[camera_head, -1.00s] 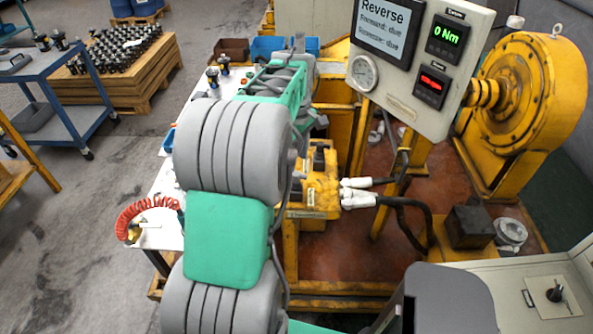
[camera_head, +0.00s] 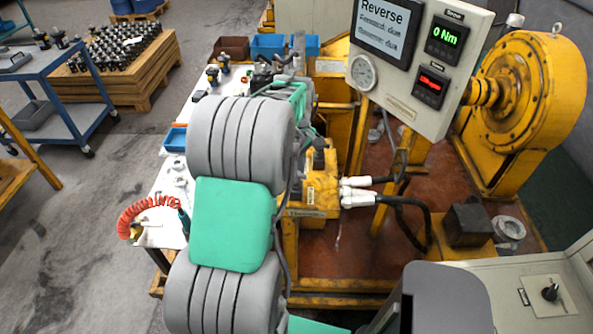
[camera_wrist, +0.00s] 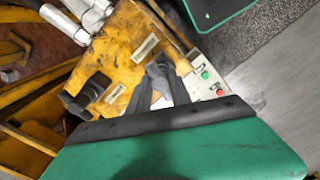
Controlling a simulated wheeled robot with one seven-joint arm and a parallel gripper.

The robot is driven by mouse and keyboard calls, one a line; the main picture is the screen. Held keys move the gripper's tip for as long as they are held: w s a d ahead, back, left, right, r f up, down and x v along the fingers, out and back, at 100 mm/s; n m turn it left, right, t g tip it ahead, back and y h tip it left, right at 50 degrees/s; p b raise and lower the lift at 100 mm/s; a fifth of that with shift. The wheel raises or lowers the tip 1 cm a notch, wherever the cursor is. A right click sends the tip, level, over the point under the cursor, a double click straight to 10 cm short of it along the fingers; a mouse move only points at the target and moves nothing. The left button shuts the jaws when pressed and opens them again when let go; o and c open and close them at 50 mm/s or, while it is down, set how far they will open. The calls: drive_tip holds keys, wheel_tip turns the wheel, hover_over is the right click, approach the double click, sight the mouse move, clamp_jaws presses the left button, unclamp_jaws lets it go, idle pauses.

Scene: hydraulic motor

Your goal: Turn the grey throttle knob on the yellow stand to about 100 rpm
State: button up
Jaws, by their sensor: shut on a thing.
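The yellow stand (camera_head: 322,190) is beside the white table in the head view, partly covered by my arm. In the wrist view its yellow top (camera_wrist: 124,45) carries labels and a dark lever or knob (camera_wrist: 97,86) to the left. My gripper (camera_wrist: 160,78) has its dark fingers closed together over the stand's top. They are shut on the grey throttle knob, which the fingers mostly hide. In the head view my arm hides the gripper. The rpm readout (camera_head: 431,86) glows red, but its digits are too blurred to read.
A panel holds a screen reading "Reverse" (camera_head: 385,28), a green "0 Nm" display (camera_head: 444,38) and a dial gauge (camera_head: 362,72). White connectors (camera_head: 357,192) with black cables plug into the stand's right side. Green and red buttons (camera_wrist: 205,75) sit close right of the fingers.

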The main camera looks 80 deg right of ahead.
clamp_jaws()
drive_tip(key=shift+m, duration=0.6)
drive_tip(key=o, duration=0.7)
unclamp_jaws()
drive_tip(key=shift+o, duration=0.2)
wheel_tip(320, 180, up, 8)
drive_tip(key=shift+f+b, duration=0.1)
drive_tip(key=shift+b, duration=0.9)
